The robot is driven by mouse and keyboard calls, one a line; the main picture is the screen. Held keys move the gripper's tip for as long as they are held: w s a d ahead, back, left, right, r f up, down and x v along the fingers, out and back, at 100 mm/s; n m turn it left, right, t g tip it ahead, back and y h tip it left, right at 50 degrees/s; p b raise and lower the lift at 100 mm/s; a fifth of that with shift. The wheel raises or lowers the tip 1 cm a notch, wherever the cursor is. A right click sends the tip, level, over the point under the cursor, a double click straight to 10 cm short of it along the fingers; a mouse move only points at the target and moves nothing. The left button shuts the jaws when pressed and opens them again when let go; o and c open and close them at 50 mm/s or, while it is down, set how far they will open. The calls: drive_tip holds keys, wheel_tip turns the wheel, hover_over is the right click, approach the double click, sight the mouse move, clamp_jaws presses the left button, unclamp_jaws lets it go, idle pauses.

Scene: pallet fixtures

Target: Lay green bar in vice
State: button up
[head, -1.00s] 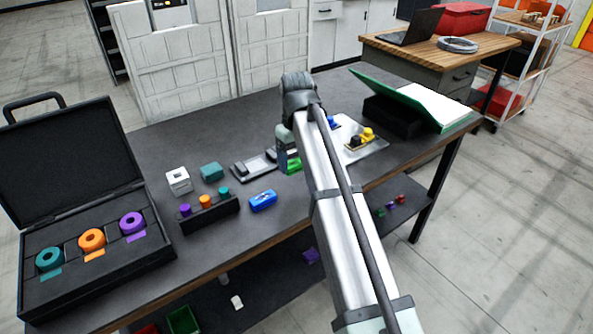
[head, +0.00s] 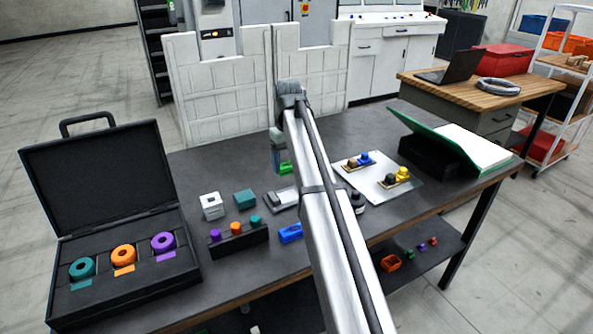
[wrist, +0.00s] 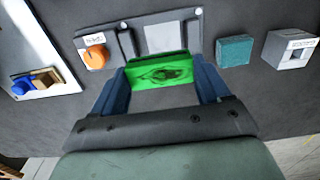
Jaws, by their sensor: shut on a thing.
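My gripper (wrist: 160,76) is shut on the green bar (wrist: 158,70), which lies crosswise between its two blue fingers. The bar also shows in the head view (head: 284,168) at the end of my arm, raised above the table. The grey vice (head: 281,201) sits on the table, partly hidden by my arm in the head view. In the wrist view the vice (wrist: 172,38) is just beyond the bar, with an orange knob (wrist: 95,58) at its left. The bar overlaps the vice's near edge in that view; I cannot tell the height between them.
A teal block (head: 245,198) and a white-grey block (head: 211,205) stand left of the vice. A black rack of coloured pegs (head: 238,240) and a blue piece (head: 290,233) are nearer. A pale plate (head: 375,183) with small parts lies right. An open case (head: 110,285) stands left.

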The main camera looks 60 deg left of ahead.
drive_tip(key=shift+d+f, duration=0.1)
drive_tip(key=shift+f, duration=0.05)
drive_tip(key=shift+f, duration=2.85)
drive_tip(key=shift+f, duration=1)
drive_tip(key=o, duration=1.1)
drive_tip(key=shift+r, duration=4.45)
